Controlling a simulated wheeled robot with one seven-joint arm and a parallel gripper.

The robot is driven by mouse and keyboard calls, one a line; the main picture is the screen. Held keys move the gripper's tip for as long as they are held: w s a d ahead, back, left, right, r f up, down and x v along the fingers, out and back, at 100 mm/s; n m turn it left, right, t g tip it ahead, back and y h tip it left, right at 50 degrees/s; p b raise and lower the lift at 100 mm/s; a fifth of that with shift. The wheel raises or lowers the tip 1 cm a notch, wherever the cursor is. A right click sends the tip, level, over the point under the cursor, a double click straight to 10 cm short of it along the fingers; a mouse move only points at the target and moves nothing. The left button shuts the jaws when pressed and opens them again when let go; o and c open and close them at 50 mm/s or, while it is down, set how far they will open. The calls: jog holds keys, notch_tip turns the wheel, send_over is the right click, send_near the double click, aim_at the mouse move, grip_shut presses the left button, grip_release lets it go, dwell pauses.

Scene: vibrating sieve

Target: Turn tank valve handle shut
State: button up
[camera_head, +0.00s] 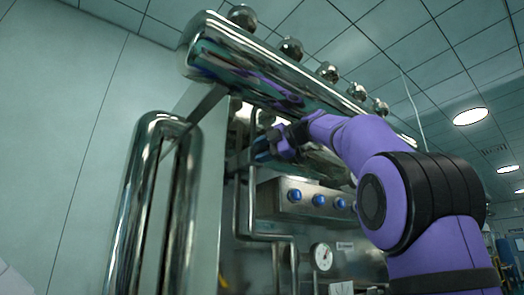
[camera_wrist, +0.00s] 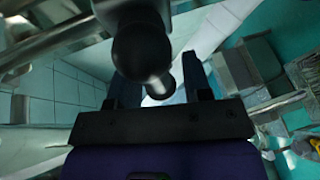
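In the wrist view a dark, rounded knob with a short stub (camera_wrist: 140,50), which looks like the valve handle, reaches in from the top. Its lower end sits in the gap between the two fingers of my gripper (camera_wrist: 162,85). The fingers stand apart, and I see no clear contact on both sides of the knob. The knob partly hides the left finger. In the head view my gripper (camera_head: 268,148) is small and dark, in front of the steel machine below the big horizontal tank (camera_head: 255,62). There the handle cannot be told apart from my gripper.
Below my gripper is a steel panel with several blue knobs (camera_head: 295,195), and a round gauge (camera_head: 322,256) sits lower. Bent steel pipes (camera_head: 277,240) run beside them. A thick vertical cylinder (camera_head: 155,215) stands at the left. Steel bars (camera_wrist: 40,45) cross the wrist view.

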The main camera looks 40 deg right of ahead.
jog(key=shift+s+r, duration=0.1)
jog(key=v, duration=1)
jog(key=shift+s+d, duration=0.2)
jog(key=shift+s, duration=0.1)
dwell(0.3)
